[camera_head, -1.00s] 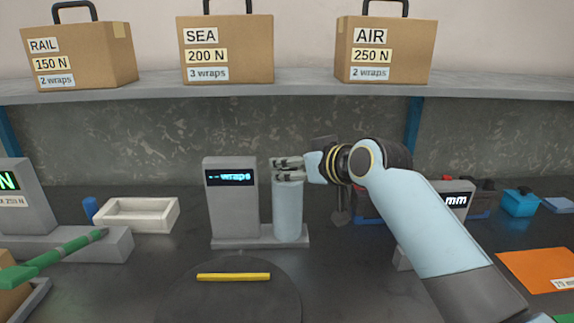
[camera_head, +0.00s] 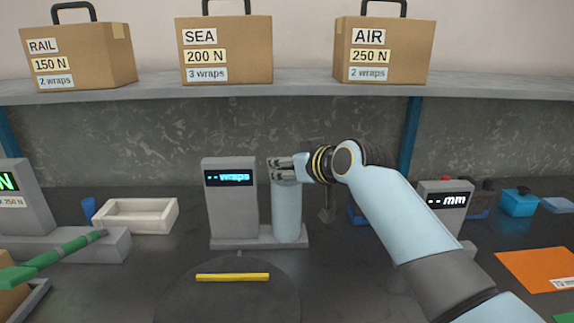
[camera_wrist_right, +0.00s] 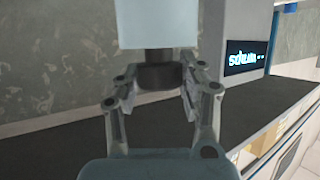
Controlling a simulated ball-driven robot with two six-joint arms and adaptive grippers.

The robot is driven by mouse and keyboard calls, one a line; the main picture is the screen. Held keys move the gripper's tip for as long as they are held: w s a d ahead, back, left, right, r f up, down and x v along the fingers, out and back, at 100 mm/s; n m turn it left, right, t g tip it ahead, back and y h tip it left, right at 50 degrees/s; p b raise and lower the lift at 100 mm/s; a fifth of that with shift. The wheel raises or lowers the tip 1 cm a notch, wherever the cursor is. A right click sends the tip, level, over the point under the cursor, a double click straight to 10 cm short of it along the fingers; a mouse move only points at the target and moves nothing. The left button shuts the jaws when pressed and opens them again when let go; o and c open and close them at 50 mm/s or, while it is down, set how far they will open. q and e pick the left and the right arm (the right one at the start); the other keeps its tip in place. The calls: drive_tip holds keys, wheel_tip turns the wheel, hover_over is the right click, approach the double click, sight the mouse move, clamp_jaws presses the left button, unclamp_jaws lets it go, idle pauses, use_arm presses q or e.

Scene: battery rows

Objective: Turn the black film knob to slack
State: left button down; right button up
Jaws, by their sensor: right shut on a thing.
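The black film knob (camera_wrist_right: 158,76) sits at the end of the pale blue film roll (camera_wrist_right: 158,25) in the right wrist view, between my right gripper's fingers (camera_wrist_right: 157,90). The right gripper is shut on it. In the head view the film roll (camera_head: 287,212) stands upright on a grey base beside a display reading "-- wraps" (camera_head: 228,178). My right gripper (camera_head: 277,168) reaches in from the right at the roll's top, and its fingers hide the knob there. My left gripper is not in view.
A white tray (camera_head: 169,218) and a green-handled tool (camera_head: 68,253) lie to the left. A yellow strip (camera_head: 233,277) lies on a dark round plate in front. An "mm" display (camera_head: 446,200) and an orange sheet (camera_head: 545,270) are to the right. Labelled boxes stand on the shelf (camera_head: 300,92).

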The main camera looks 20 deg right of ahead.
drive_tip(key=shift+n+y, duration=0.5)
drive_tip(key=shift+y, duration=0.1)
drive_tip(key=o, duration=1.2)
drive_tip(key=v, duration=1.2)
drive_tip(key=shift+r, duration=0.1)
